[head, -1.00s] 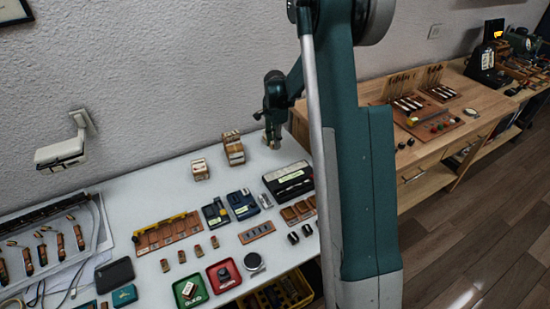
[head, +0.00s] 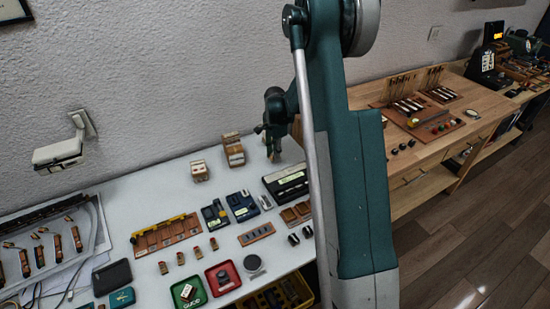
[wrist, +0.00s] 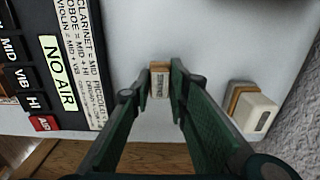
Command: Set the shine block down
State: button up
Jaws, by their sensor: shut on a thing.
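My gripper (wrist: 160,92) is shut on a small tan block with a white printed label (wrist: 160,82), which I take for the shine block. Its label is too small to read. The block is between the fingertips, over or on the pale bench top (wrist: 205,45); I cannot tell whether it touches. In the head view my gripper (head: 270,155) is at the back right of the white bench, behind the black case (head: 287,183). The held block is hardly visible there.
In the wrist view a cream-and-tan block (wrist: 252,110) stands to the right, and a black panel with a "NO AIR" label (wrist: 58,60) lies to the left. Stacked wooden blocks (head: 233,150) stand left of my gripper. The bench edge and wooden table (head: 430,100) are right.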

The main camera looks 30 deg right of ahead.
jog(key=shift+f, duration=0.75)
jog(key=shift+f, duration=0.15)
jog(key=o, duration=0.8)
notch_tip(320, 180, up, 12)
jog(key=shift+r+p, duration=0.2)
jog(key=shift+p, duration=0.8)
